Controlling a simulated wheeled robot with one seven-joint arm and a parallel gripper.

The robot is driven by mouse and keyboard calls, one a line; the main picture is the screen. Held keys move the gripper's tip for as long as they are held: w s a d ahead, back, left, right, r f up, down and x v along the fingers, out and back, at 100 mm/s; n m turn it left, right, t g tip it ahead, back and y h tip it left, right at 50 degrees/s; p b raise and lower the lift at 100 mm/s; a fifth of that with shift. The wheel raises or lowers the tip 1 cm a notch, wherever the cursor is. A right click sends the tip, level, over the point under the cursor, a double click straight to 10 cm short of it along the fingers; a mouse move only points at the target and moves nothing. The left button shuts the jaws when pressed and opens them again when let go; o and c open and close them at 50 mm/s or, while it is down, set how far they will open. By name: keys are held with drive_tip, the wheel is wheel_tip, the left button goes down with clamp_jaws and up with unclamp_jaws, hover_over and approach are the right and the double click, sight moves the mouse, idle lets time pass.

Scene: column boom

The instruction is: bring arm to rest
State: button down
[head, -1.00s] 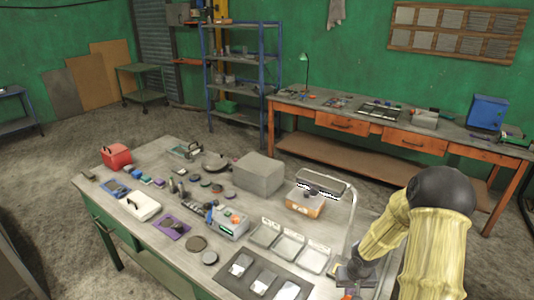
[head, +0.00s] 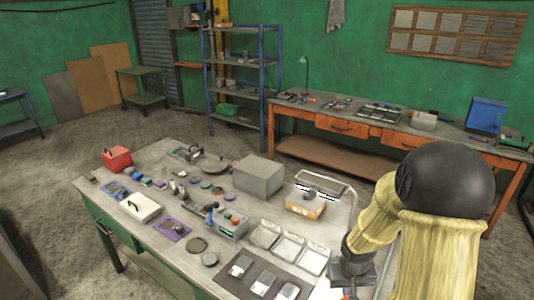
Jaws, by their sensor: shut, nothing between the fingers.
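My arm shows at the right of the head view, with a black rounded joint and pale yellow sleeved links. One link slopes down and left, beside the base of a magnifier lamp (head: 353,215) on the near workbench (head: 165,262). I see nothing carried by the arm.
The near bench is crowded: a red box (head: 117,158), a grey block (head: 258,177), an orange-fronted box (head: 305,204), white trays (head: 288,247) and several small parts. Open floor (head: 60,185) lies left. A long bench (head: 340,128) stands behind.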

drive_tip(key=s+a+r+y, duration=0.1)
drive_tip(key=s+a+r, duration=0.5)
drive_tip(key=s+r, duration=0.3)
drive_tip(key=shift+s+a+t, duration=0.15)
drive_tip(key=shift+s+t, duration=0.25)
drive_tip(key=shift+s, duration=0.15)
